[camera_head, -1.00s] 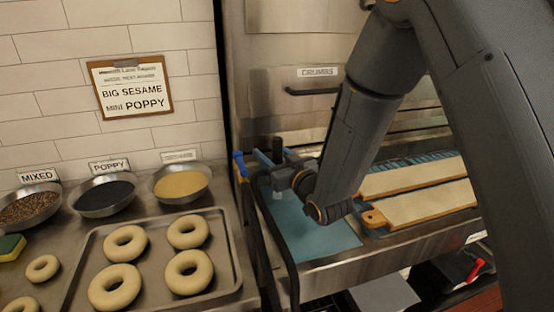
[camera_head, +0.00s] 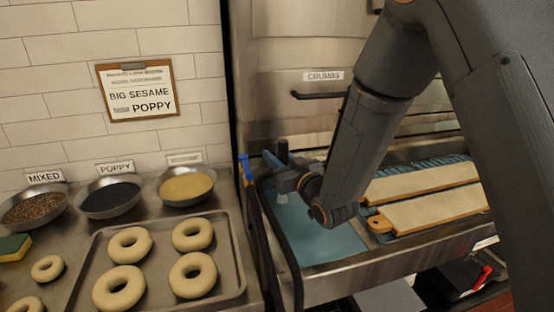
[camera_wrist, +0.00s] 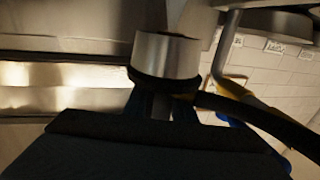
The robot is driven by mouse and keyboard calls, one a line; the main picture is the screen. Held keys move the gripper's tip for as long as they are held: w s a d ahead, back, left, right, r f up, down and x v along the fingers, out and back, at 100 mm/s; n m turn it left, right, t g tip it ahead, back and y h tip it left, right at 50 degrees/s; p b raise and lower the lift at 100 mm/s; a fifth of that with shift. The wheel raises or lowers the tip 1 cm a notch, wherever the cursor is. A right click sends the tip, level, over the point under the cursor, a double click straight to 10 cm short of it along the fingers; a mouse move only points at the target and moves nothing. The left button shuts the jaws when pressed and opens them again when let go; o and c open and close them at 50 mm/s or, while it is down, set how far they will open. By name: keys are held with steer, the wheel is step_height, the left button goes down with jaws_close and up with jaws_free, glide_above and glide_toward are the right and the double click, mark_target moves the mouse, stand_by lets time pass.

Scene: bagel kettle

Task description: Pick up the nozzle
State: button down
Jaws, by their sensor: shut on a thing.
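The nozzle is a short metal cylinder (camera_wrist: 166,55) with a dark ring at its base, in the wrist view. My gripper (camera_wrist: 160,104) is shut on it just below that ring. In the head view my gripper (camera_head: 276,174) is at the left end of the steel unit, above the blue surface. A small pale tip (camera_head: 282,198) shows under the gripper there, but most of the nozzle is hidden by the fingers and wrist. A black hose (camera_wrist: 245,115) runs right from beside the nozzle in the wrist view.
A blue-topped pipe fitting (camera_head: 245,167) stands just left of my gripper. A black hose or rail (camera_head: 283,240) curves down nearby. Pale boards (camera_head: 430,207) lie to the right. A bagel tray (camera_head: 237,250) and seed bowls (camera_head: 187,187) are at left.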

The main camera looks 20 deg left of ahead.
steer(key=shift+d+r, duration=0.1)
steer(key=shift+r, duration=0.15)
step_height(320, 180, up, 6)
steer(key=shift+r+b, duration=0.1)
steer(key=shift+b, duration=0.65)
steer(key=s+d, duration=0.6)
steer(key=s, duration=0.4)
steer(key=s+d+r+p, duration=0.2)
steer(key=s+d+p, duration=0.2)
steer(key=p, duration=1.1)
steer(key=shift+s+p, duration=0.4)
steer(key=shift+s, duration=1)
steer(key=shift+d, duration=0.1)
